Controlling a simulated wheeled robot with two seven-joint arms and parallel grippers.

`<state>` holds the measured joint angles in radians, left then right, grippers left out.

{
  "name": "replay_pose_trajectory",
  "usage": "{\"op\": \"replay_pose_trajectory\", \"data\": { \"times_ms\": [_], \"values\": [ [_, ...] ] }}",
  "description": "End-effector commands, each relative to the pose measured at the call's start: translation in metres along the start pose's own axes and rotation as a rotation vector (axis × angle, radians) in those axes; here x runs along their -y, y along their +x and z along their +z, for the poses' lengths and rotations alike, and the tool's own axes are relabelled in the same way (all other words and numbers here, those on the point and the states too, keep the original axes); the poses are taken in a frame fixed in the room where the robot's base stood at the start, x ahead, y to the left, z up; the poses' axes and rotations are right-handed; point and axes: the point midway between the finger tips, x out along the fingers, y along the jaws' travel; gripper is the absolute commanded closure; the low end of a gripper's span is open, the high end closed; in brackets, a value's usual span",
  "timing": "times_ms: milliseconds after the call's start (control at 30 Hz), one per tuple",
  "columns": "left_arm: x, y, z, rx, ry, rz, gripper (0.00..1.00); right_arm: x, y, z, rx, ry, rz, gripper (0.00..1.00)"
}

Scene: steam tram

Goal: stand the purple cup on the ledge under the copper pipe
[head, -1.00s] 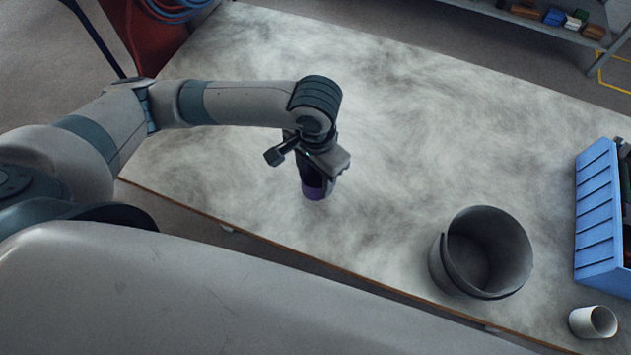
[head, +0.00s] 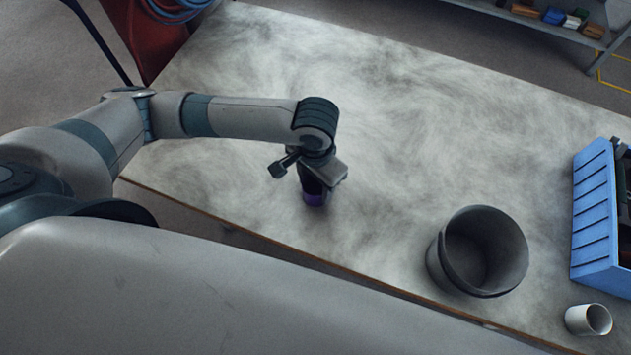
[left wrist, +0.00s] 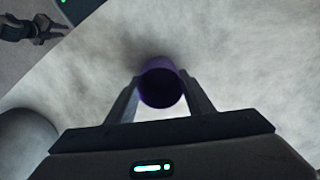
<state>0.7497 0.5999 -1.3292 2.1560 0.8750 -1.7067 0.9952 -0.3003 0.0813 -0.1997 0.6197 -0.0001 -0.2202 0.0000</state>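The purple cup (head: 314,199) is under my left gripper (head: 315,185), over the pale table; I cannot tell whether its base touches the top. In the left wrist view the cup (left wrist: 160,84) sits between the two fingers of my left gripper (left wrist: 161,82), its dark mouth facing the camera. The fingers lie against both sides of it and look shut on it. In the head view the gripper hides its upper part. The copper pipe and the ledge are not in view. A dark jointed part at the left wrist view's upper left may be my right gripper (left wrist: 30,28), small and unclear.
On the table (head: 420,130), a dark grey bucket (head: 435,262) stands to the right, with a white cup (head: 586,320) and a blue crate (head: 592,215) beyond it. A shelf (head: 540,27) with small items is at the back right. The middle of the table is clear.

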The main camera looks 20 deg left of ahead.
Motion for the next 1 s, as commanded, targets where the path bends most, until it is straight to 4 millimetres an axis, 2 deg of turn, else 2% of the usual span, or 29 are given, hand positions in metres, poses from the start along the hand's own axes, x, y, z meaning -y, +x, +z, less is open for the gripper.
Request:
{"op": "replay_pose_trajectory", "data": {
  "times_ms": [33,67,400,567,767,1000],
  "values": [
    [0.0,0.0,0.0,0.0,0.0,0.0,0.4,0.0,0.0,0.0,0.0,0.0,0.0,0.69],
    [0.0,0.0,0.0,0.0,0.0,0.0,0.35,0.0,0.0,0.0,0.0,0.0,0.0,0.69],
    [0.0,-0.001,0.0,-0.001,0.0,0.0,0.35,0.0,0.001,0.0,0.0,0.0,0.0,0.69],
    [0.0,-0.008,-0.001,-0.002,0.0,0.0,0.35,0.0,0.003,0.0,-0.001,0.0,0.0,0.69],
    [-0.001,-0.032,-0.001,-0.005,0.002,0.001,0.35,0.001,0.009,0.0,-0.001,0.0,0.0,0.69],
    [-0.001,-0.075,-0.001,-0.005,0.003,0.001,0.35,0.002,0.016,0.001,-0.001,0.0,-0.002,0.69]
  ]
}}
